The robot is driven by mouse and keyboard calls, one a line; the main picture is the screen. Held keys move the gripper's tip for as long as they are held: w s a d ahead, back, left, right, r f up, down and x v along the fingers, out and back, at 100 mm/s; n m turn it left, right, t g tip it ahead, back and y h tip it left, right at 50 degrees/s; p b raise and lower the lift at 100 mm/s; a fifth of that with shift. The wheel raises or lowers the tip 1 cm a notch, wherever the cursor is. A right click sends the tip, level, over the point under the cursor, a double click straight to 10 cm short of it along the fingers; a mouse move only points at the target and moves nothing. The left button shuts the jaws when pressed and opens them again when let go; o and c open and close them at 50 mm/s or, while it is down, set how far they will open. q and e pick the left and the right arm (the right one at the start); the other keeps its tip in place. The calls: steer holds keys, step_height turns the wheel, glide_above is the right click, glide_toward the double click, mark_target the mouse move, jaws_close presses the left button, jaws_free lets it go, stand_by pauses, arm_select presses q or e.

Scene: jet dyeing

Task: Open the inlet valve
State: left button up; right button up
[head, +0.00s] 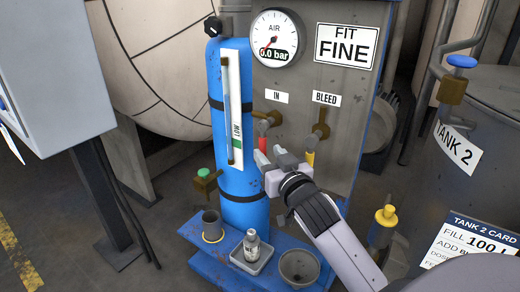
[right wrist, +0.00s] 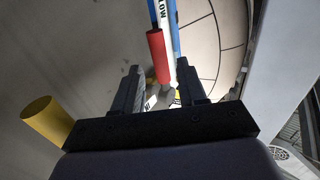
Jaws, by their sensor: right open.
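The inlet valve sits under the "IN" label on the grey panel, with a brass body and a red handle (head: 263,127) hanging down. My right gripper (head: 268,156) is open just below and in front of that handle. In the right wrist view the red handle (right wrist: 158,55) lies ahead, its lower end between the two open fingertips (right wrist: 161,73), with a gap visible on both sides. Whether the fingers reach around it in depth is hard to tell. The air gauge (head: 274,38) above reads 0.0 bar. My left gripper is not in view.
The bleed valve's yellow handle (head: 310,157) hangs just right of my right gripper and shows at the left in the right wrist view (right wrist: 46,120). A blue cylinder (head: 228,100) with a flow tube stands left. A bottle (head: 251,245) and cups stand on the blue base below.

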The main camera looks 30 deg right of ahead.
mark_target(264, 150)
steer(key=shift+w+d, duration=0.2)
steer(key=shift+w, duration=0.9)
steer(key=shift+w+d, duration=0.15)
steer(key=shift+w, duration=0.9)
steer(key=shift+f+b, duration=0.1)
steer(key=shift+b, duration=0.2)
jaws_close()
